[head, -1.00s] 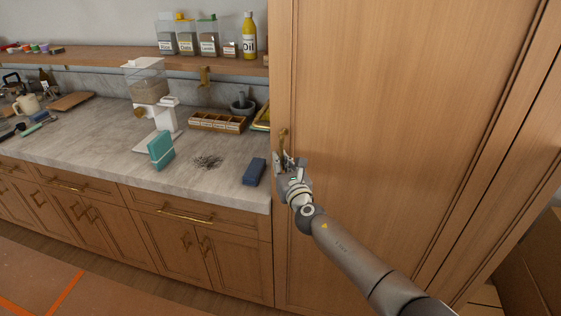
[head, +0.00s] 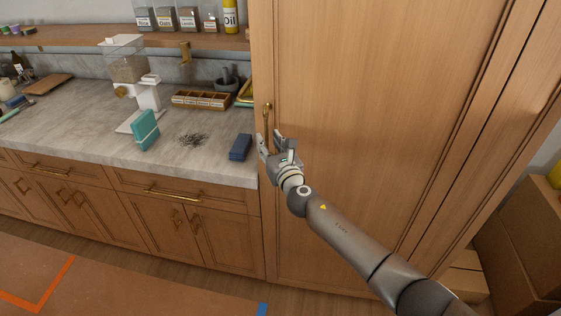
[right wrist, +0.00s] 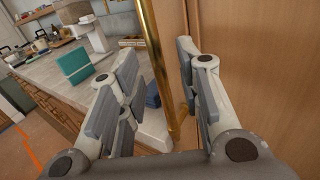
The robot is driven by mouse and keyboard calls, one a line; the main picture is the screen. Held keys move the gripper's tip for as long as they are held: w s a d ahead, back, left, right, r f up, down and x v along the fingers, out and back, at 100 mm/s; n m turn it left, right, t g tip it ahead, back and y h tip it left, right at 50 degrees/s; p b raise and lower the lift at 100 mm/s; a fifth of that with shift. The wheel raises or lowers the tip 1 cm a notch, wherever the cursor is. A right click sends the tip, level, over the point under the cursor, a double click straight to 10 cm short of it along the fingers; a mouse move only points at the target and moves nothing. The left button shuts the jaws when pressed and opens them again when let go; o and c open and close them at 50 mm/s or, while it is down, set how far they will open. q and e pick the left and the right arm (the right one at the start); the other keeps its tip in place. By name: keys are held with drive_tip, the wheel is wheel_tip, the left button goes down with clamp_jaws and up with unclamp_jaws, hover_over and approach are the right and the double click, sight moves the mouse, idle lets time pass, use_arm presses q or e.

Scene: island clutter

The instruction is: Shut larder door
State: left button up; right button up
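The larder door (head: 370,130) is the tall wooden panel filling the middle right of the head view. It looks flush with its frame, though a small gap cannot be ruled out. Its brass handle (head: 267,113) is upright near the door's left edge. My right gripper (head: 276,145) is open just below and in front of the handle. In the right wrist view, the fingers (right wrist: 155,75) are spread, and the handle (right wrist: 160,60) runs through the space between them without visible grip. My left gripper is not in view.
Left of the door, a marble counter (head: 85,140) holds a blue block (head: 240,147), a teal box (head: 145,130), a grain dispenser (head: 130,75) and a divided wooden tray (head: 200,99). Cardboard boxes (head: 515,240) stand at the right. Floor in front of the drawers is clear.

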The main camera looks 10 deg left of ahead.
drive_tip(key=v, duration=0.9)
drive_tip(key=shift+f, duration=0.1)
